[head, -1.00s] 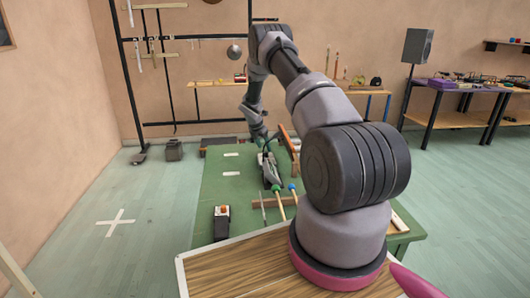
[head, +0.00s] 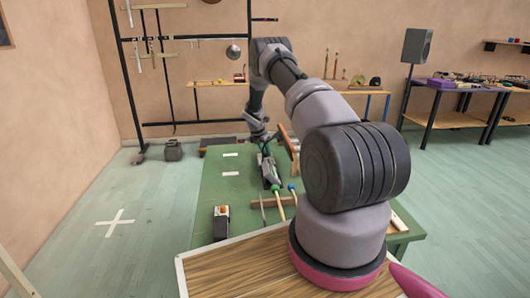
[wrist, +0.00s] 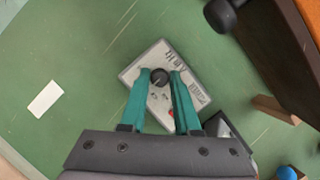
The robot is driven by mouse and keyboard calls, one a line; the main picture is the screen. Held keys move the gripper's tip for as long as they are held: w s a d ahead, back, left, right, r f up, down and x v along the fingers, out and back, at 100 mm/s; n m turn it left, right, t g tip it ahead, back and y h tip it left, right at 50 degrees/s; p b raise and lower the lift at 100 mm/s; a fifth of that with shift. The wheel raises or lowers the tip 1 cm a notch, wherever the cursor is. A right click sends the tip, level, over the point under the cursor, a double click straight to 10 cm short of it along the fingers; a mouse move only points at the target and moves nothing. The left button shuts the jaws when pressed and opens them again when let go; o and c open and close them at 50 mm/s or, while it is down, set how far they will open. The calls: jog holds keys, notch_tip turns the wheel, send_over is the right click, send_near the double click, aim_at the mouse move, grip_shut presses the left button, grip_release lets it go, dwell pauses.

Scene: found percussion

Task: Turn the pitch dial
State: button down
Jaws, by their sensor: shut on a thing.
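The green table (head: 226,194) carries a black and orange box (head: 221,222) and sticks with coloured ends. A dark, orange-edged thing (wrist: 284,35) stands to the right of the grey box. A white strip (wrist: 45,98) lies left, with bare table around it.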

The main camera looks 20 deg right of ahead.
jog(key=m+g, duration=0.1)
jog(key=m, duration=0.2)
jog(key=m+g, duration=0.1)
jog(key=m, duration=0.1)
jog(key=shift+w+a+m, duration=0.1)
jog(key=shift+w+m, duration=0.1)
jog(key=shift+m, duration=0.2)
jog(key=m+g, duration=0.2)
jog(key=m, duration=0.4)
jog(key=shift+w, duration=0.1)
jog(key=shift+g, duration=0.3)
jog(key=c, duration=0.6)
grip_release()
jog(key=shift+c, duration=0.2)
jog(key=v, duration=1)
jog(key=shift+r, duration=0.4)
